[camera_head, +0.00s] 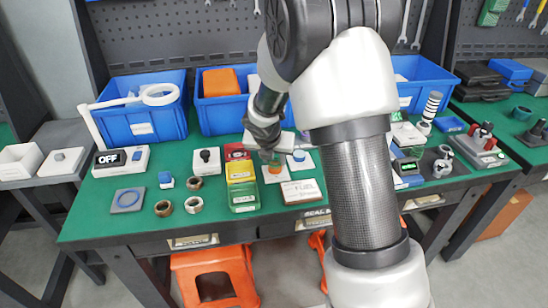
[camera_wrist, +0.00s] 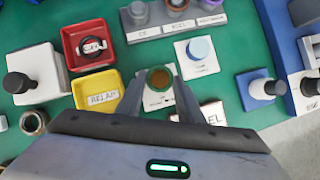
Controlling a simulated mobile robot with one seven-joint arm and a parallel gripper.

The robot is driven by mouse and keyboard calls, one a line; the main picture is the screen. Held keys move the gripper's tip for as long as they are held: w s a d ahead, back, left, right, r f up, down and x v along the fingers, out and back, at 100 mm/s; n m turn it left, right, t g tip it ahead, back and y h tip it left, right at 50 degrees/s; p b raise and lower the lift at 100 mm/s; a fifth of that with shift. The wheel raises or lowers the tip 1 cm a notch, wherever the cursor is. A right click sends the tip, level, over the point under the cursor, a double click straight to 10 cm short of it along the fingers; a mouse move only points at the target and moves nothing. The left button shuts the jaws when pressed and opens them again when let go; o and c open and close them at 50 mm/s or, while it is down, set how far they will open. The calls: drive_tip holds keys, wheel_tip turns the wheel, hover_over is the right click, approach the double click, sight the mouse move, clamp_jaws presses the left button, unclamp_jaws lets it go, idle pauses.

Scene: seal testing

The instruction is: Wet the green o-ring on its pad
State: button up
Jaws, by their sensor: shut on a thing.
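My gripper (camera_wrist: 160,87) is shut on a small round thing (camera_wrist: 159,77) with a green rim and a brown-orange middle. In the head view my gripper (camera_head: 273,153) points down, with the orange side of this thing (camera_head: 275,169) below it. The thing is over a white card (camera_wrist: 158,101); I cannot tell whether it touches the card. I cannot tell whether its green rim is the o-ring. A blue ring lies on a grey pad (camera_head: 128,200) at the front left.
Red (camera_head: 237,152), yellow (camera_head: 240,171) and green (camera_head: 243,196) trays stand left of my gripper. A blue-capped thing (camera_wrist: 199,49) stands on a white card to its right. Metal rings (camera_head: 163,208) lie at the front left. Blue bins (camera_head: 143,122) line the back.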

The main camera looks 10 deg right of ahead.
drive_tip(key=shift+f, duration=0.5)
idle(1.3)
wheel_tip(320, 180, up, 5)
drive_tip(key=p, duration=0.5)
drive_tip(key=shift+r, duration=0.1)
drive_tip(key=shift+d, duration=0.1)
idle(0.7)
